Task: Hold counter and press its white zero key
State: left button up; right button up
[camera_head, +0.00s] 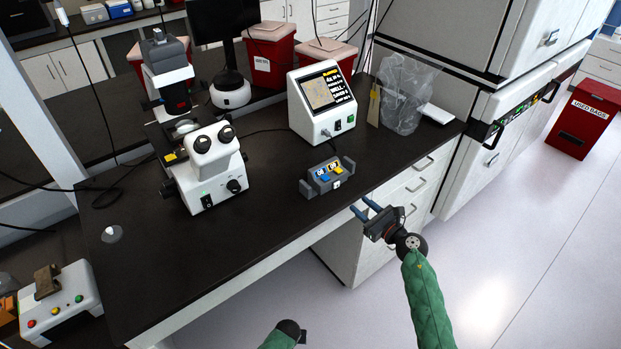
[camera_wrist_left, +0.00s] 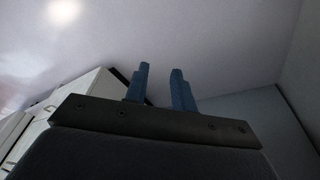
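The counter (camera_head: 324,178) is a small dark grey unit with a blue part and a yellow part on top. It sits on the black bench near its front edge. A small white key (camera_head: 337,185) shows on its front side. My right gripper (camera_head: 364,208) is open and empty, just off the bench's front edge, to the right of and nearer than the counter. The fingers are blue and do not touch the counter. My left gripper (camera_wrist_left: 162,85) is open and empty in the left wrist view. In the head view only part of my left arm shows at the bottom.
A white microscope (camera_head: 212,165) stands left of the counter on the black bench (camera_head: 240,235). A white screen device (camera_head: 322,105) stands behind it. The bench front is clear between microscope and counter.

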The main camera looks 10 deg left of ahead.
pick_arm(q)
jog(key=w+d+r+n, duration=0.2)
jog(key=w+d+r, duration=0.1)
jog(key=w+r, duration=0.85)
notch_tip(320, 180, up, 45)
jog(key=n+y, duration=0.3)
jog(key=n, duration=0.3)
send_over(305, 184)
jog(key=s+d, duration=0.2)
jog(key=shift+w+r, duration=0.2)
jog(key=shift+x, duration=3.65)
jog(key=shift+a, duration=0.1)
jog(key=c, duration=0.5)
grip_shut()
